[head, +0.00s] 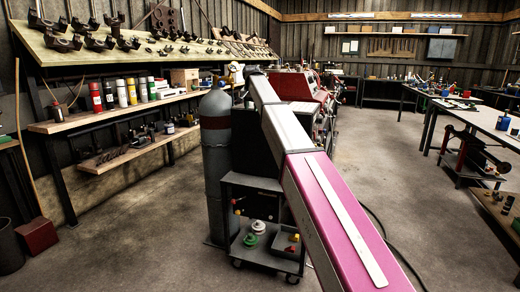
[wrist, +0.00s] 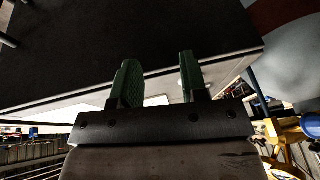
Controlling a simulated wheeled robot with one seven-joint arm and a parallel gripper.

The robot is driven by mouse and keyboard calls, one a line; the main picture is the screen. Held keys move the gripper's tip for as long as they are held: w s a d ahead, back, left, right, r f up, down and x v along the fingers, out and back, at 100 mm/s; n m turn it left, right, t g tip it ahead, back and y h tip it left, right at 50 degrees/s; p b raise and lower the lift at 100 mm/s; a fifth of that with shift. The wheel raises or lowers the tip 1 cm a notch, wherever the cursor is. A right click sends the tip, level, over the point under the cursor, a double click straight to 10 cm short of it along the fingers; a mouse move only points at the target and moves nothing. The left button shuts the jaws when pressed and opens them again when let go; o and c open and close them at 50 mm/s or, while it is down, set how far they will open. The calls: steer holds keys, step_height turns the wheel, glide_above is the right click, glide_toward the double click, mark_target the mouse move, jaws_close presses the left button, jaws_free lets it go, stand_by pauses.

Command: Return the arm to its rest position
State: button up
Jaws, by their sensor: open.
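In the wrist view my gripper (wrist: 157,60) shows two green, textured fingers standing apart. Nothing is held between them. A broad dark panel (wrist: 140,35) fills the upper part of that view beyond the fingers; I cannot tell how far away it is.
A long grey and magenta beam (head: 335,215) with a pale strip runs from the machine to the bottom edge. A grey gas cylinder (head: 216,165) and dark trolley (head: 262,185) stand beside it. Workbenches line both sides. Open floor (head: 130,235) shows at left.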

steer(key=s+d+f+n+g, duration=0.1)
steer(key=s+d+f, duration=0.4)
steer(key=f, duration=0.5)
steer(key=s+d+f, duration=0.4)
steer(key=s+f, duration=0.2)
steer(key=f, duration=0.4)
steer(key=s+d+f+n+g, duration=0.1)
steer(key=s+d+f, duration=0.4)
steer(key=f, duration=0.5)
steer(key=s+d+f, duration=0.3)
steer(key=s+f, duration=0.3)
steer(key=s, duration=0.4)
steer(key=s+d+f+n+g, duration=0.1)
steer(key=s+d+f, duration=0.2)
steer(key=s+f, duration=0.4)
steer(key=s+d+f+g, duration=0.1)
steer(key=s+d+f, duration=0.2)
steer(key=s+f, duration=0.4)
steer(key=s, duration=0.6)
steer(key=shift+n, duration=0.4)
steer(key=shift+s+d+f, duration=0.1)
